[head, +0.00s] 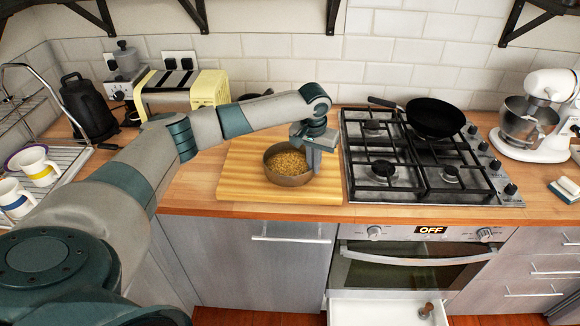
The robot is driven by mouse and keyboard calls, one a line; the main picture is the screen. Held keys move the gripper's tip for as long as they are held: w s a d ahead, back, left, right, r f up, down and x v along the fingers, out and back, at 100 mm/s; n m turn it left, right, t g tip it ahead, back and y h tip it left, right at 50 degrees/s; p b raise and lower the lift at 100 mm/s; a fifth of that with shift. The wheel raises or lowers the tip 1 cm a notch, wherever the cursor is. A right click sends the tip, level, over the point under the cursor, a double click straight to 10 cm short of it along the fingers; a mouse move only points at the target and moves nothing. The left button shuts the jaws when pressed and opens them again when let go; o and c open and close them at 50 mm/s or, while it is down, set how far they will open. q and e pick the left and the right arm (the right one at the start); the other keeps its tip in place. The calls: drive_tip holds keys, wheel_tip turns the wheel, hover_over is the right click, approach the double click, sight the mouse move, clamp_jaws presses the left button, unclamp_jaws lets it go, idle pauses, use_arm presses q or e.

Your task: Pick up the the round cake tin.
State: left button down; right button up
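The round cake tin (285,180) is a dark, shallow round tin filled with something golden and crumbly. It sits upright on a wooden board (235,185) on the counter, left of the hob. My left gripper (314,160) points down at the tin's right rim, and its fingers overlap the rim in the head view. I cannot tell whether the fingers grip the rim or only stand around or beside it. My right gripper is not in view.
The gas hob (425,175) with a black frying pan (435,117) is close on the right. A yellow toaster (183,90) and black kettle (88,107) stand behind. Mugs (38,166) are at left, a stand mixer (540,120) at right. A drawer (375,312) below the oven is open.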

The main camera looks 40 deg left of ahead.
use_arm(q)
drive_tip(key=shift+r, duration=0.15)
drive_tip(key=shift+r+b, duration=0.65)
drive_tip(key=shift+r, duration=0.05)
drive_tip(key=shift+w+d+r+b, duration=0.15)
drive_tip(key=shift+r+b, duration=0.2)
drive_tip(key=shift+r, duration=0.25)
drive_tip(key=shift+w+d+r+b, duration=0.15)
drive_tip(key=shift+r+b, duration=0.15)
drive_tip(key=shift+r, duration=0.3)
drive_tip(key=w+d+r+b, duration=0.4)
drive_tip(key=w+d+r, duration=0.3)
drive_tip(key=w, duration=0.1)
drive_tip(key=shift+w, duration=0.15)
